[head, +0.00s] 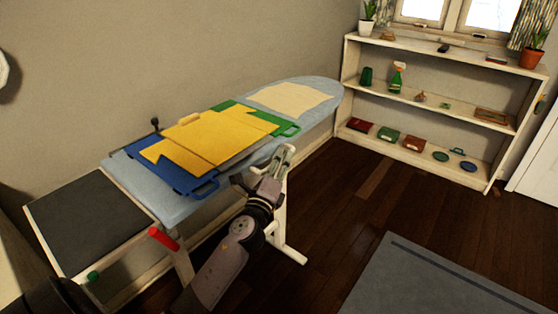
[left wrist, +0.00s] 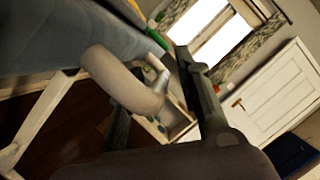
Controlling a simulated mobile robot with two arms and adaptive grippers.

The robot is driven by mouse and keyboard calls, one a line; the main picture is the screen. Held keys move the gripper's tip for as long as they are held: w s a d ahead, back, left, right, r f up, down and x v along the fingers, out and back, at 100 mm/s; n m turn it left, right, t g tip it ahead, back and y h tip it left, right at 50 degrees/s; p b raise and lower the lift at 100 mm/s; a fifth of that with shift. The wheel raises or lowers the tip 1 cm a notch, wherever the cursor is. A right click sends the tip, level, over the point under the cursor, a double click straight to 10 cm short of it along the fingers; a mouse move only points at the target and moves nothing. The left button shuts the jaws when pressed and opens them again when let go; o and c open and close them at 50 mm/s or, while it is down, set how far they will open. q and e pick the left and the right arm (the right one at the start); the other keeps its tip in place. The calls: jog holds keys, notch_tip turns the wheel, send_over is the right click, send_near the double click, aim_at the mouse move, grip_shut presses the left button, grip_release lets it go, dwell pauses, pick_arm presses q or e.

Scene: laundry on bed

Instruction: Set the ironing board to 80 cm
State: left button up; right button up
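The ironing board (head: 190,205) has a light blue cover and stands on white legs (head: 283,232) along the wall. A red-gripped lever (head: 163,238) sticks out below its near edge. My left gripper (head: 277,168) is beside the board's long front edge, just below the level of its top. Its dark fingers are spread apart in the left wrist view (left wrist: 160,112). A thick pale curved tube (left wrist: 125,80) passes close in front of them there, partly hiding one finger; I cannot tell whether they touch it. My right gripper is not in view.
Yellow (head: 215,135) and blue (head: 180,178) folding panels, a green one (head: 287,128) and a beige cloth (head: 293,98) lie on the board. A shelf unit (head: 350,72) with several items stands at the back right. Wooden floor and a grey rug (head: 415,280) lie to the right.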

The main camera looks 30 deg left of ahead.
pick_arm(q)
jog(key=shift+c, duration=0.5)
grip_shut()
dwell(0.4)
